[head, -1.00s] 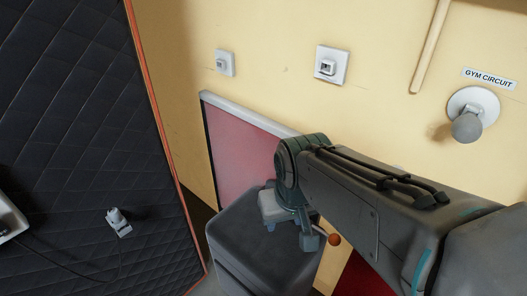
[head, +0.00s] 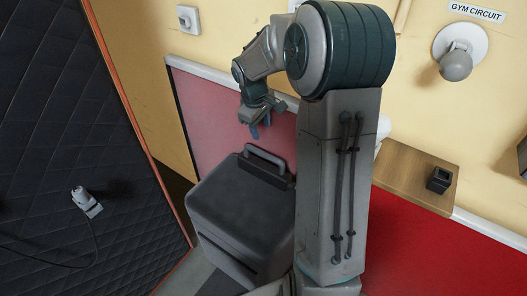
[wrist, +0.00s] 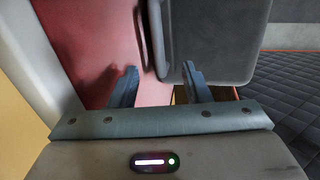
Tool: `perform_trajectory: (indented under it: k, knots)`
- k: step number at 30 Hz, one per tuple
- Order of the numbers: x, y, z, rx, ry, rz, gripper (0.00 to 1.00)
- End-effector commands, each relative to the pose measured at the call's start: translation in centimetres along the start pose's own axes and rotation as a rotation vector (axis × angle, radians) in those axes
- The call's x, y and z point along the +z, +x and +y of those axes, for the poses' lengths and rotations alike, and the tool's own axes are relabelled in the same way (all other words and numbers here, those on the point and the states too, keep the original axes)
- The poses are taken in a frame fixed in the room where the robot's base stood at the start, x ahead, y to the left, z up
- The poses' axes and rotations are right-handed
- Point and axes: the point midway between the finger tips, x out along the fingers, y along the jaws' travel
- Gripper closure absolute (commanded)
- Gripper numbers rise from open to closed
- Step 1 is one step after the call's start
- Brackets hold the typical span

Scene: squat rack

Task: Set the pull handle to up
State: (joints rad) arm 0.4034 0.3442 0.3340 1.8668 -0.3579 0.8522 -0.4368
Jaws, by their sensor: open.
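The pull handle (head: 266,157) is a grey bar on the top edge of a dark grey case (head: 240,220). In the head view it stands a little above the case top. My gripper (head: 257,126) is open and empty above the handle, pointing down. In the wrist view my gripper (wrist: 160,72) has its blue fingers spread. The handle (wrist: 158,40) shows between and beyond them, with the case (wrist: 225,40) to its right. I cannot tell the exact gap from fingers to handle.
A black quilted panel (head: 70,180) with a white plug-like fitting (head: 86,201) is at left. A pink-red panel (head: 220,115) stands behind the case. A wooden shelf (head: 415,175) with a small black holder (head: 439,180) is at right. A wall knob (head: 456,64) is above.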

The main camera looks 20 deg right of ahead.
Motion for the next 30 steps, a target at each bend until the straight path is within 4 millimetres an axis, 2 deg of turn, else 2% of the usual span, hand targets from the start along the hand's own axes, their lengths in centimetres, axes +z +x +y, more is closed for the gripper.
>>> perform_trajectory:
  k: [8,22,27,30]
  knots:
    - [-0.4,2.7,0.7,-0.007,-0.021,-0.001,0.57]
    - [-0.4,12.1,0.5,-0.008,-0.019,-0.001,0.57]
    - [-0.4,14.1,0.6,-0.006,-0.019,0.0,0.57]
    - [-0.4,14.6,0.6,-0.005,-0.019,0.0,0.57]
